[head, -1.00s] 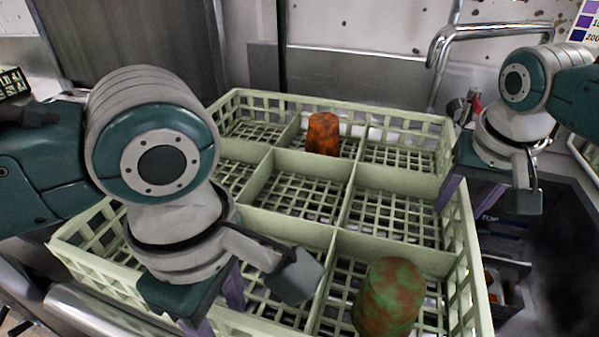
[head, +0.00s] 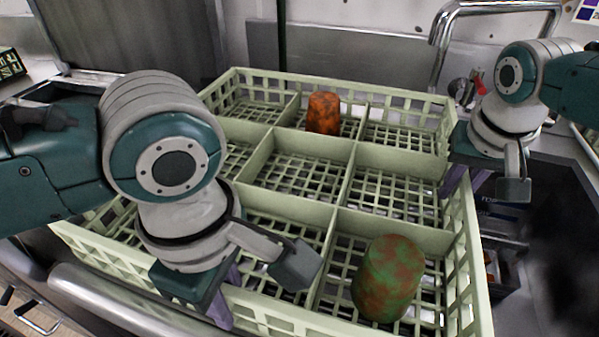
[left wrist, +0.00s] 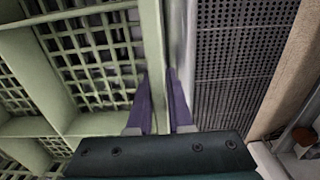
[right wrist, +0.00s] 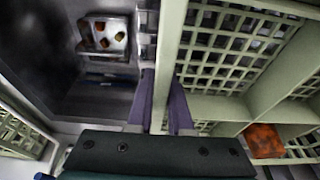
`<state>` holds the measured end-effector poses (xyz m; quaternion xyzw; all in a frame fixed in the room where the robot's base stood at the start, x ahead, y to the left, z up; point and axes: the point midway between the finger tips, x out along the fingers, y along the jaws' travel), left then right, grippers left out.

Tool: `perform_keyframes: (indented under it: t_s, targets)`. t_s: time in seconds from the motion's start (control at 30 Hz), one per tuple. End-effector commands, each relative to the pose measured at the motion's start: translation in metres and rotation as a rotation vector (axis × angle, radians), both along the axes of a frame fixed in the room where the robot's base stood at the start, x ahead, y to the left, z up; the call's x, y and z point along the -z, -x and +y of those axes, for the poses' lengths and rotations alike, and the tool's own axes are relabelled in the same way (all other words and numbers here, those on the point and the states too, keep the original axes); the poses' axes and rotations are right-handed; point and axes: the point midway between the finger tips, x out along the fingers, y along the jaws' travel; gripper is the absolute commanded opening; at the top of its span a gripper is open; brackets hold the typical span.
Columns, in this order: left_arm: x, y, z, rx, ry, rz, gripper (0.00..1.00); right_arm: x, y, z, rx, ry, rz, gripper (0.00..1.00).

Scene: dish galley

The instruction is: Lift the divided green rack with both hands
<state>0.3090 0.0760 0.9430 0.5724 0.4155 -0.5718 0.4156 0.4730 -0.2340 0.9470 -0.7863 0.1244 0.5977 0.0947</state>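The divided green rack (head: 398,239) is pale green with a grid floor and several compartments. It fills the middle of the head view and looks roughly level. My left gripper (head: 226,292) has its fingers on both sides of the near left wall, closed on it; the wall also shows in the left wrist view (left wrist: 152,35). My right gripper (head: 466,181) is closed on the right wall, which runs between its fingers in the right wrist view (right wrist: 170,40). An orange mottled cup (head: 323,113) stands in a far middle compartment. A green-brown mottled cup (head: 387,280) stands in the near right compartment.
A metal faucet pipe (head: 480,8) rises behind the rack's far right corner. A dark sink basin (head: 560,235) lies to the right. A metal front rail (head: 120,303) runs along the near left. A perforated metal surface (left wrist: 240,60) lies beside the left gripper.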

Motion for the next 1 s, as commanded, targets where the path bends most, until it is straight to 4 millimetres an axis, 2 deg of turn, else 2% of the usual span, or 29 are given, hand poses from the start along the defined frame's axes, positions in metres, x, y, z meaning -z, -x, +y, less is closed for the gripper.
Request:
perform_keyframes:
  t_s: [0.03,0.13,0.17,1.0]
  targets:
    - [-0.0001,0.0000,0.0000,0.000,0.000,0.000,0.12,0.0000,0.0001,-0.0002,0.000,0.000,0.000,0.12]
    - [-0.0001,0.0000,0.0000,0.000,0.000,0.000,0.01,0.0000,0.0001,-0.0002,0.000,0.000,0.000,0.01]
    - [-0.0001,0.0000,0.0000,0.000,0.000,0.000,0.00,0.0000,0.0001,-0.0002,0.000,0.000,0.000,0.00]
    - [-0.0003,0.0000,0.0000,0.000,0.000,0.000,0.00,-0.0001,0.0000,-0.0004,0.000,0.001,-0.001,0.00]
